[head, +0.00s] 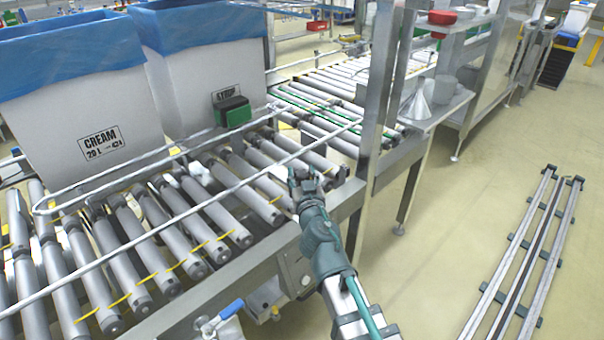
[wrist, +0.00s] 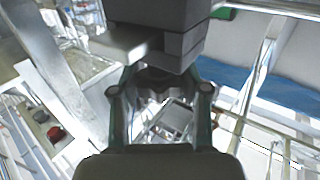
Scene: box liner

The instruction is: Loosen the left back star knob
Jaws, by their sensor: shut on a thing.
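My gripper (head: 304,182) is at the near edge of the roller conveyor, close to the steel post, in the head view. It also shows in the wrist view (wrist: 161,92), with one finger on each side of a dark grey lobed star knob (wrist: 158,80). The fingers are shut on this knob. In the head view the knob is mostly hidden by the fingers, and I cannot tell how far it is turned.
The roller conveyor (head: 230,235) has thin guide rails above it. Two white boxes with blue liners, one marked CREAM (head: 98,110), stand behind. A steel post (head: 376,90) rises just right of my gripper. A blue-handled valve (head: 228,312) is below. The floor at right is partly clear.

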